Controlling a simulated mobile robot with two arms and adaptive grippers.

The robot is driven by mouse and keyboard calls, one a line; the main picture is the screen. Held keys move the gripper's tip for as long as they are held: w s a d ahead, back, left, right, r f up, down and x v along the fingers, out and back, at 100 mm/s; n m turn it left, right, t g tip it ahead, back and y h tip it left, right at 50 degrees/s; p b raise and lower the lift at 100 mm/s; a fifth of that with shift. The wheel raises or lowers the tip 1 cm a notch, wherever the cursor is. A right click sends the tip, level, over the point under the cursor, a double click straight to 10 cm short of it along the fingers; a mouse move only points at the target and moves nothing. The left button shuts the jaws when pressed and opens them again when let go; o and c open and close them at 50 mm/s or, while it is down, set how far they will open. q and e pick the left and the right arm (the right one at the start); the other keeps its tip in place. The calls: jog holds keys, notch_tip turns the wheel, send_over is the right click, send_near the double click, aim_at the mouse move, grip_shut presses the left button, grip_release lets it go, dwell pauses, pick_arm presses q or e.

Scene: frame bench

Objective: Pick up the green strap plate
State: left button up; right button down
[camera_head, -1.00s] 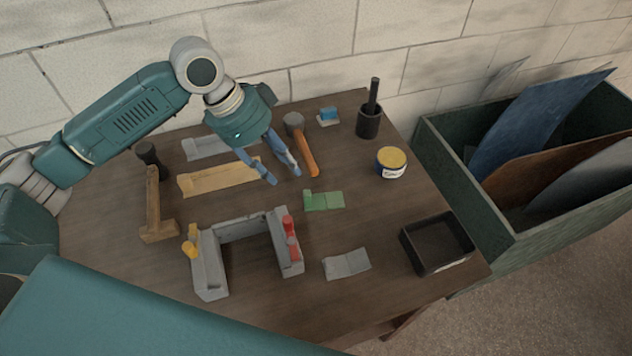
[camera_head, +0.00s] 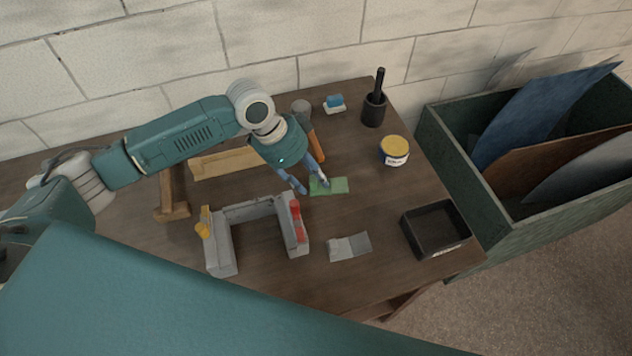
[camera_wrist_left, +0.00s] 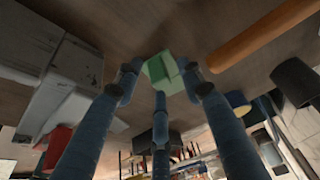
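The green strap plate (camera_head: 335,187) lies on the wooden bench, right of the clamp fixture; its left end is partly hidden by a finger of my left gripper (camera_head: 313,187). That gripper reaches down from the upper left, its blue fingers spread at the plate's left end. In the left wrist view, the green plate (camera_wrist_left: 163,72) shows between the spread fingertips of the gripper (camera_wrist_left: 162,75). I cannot tell whether any finger touches it. My right gripper is not in view.
The grey fixture (camera_head: 222,248) with red and yellow clamps stands close on the left. A grey plate (camera_head: 349,246) lies in front, a black tray (camera_head: 408,244) front right. A yellow-lidded tin (camera_head: 394,146) and orange-handled hammer (camera_head: 316,146) are behind.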

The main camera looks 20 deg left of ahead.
pick_arm(q)
jog(key=shift+c, duration=0.3)
jog(key=shift+r, duration=0.1)
grip_shut()
